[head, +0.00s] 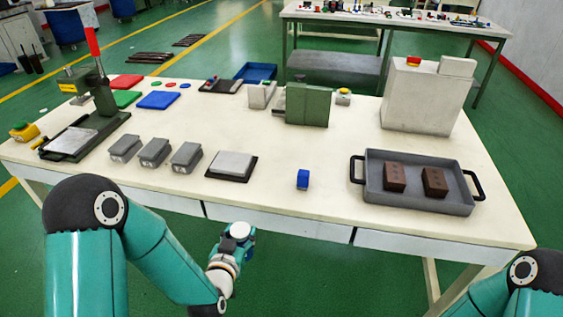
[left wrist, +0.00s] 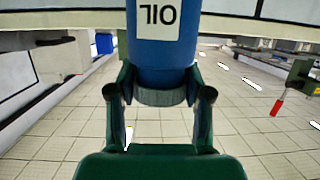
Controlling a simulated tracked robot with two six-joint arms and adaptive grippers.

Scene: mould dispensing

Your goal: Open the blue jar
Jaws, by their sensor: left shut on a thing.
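A blue jar (left wrist: 160,58) with a white label with dark letters fills the top middle of the left wrist view. A grey ridged band, perhaps its lid, is at the end nearest my palm. My left gripper (left wrist: 158,95) is shut on the jar at this end, one finger on each side. In the head view my left gripper (head: 247,245) is low in front of the table's front edge, and the jar is mostly hidden there. A small blue object (head: 303,180) stands on the table, too small to identify. My right gripper is out of view; only arm links show at lower right.
The table (head: 270,205) carries a grey tray (head: 420,204) with two brown blocks, several grey moulds (head: 155,152), a lever press (head: 100,95) at left, and a green and grey machine (head: 305,104) behind. The front middle is mostly clear.

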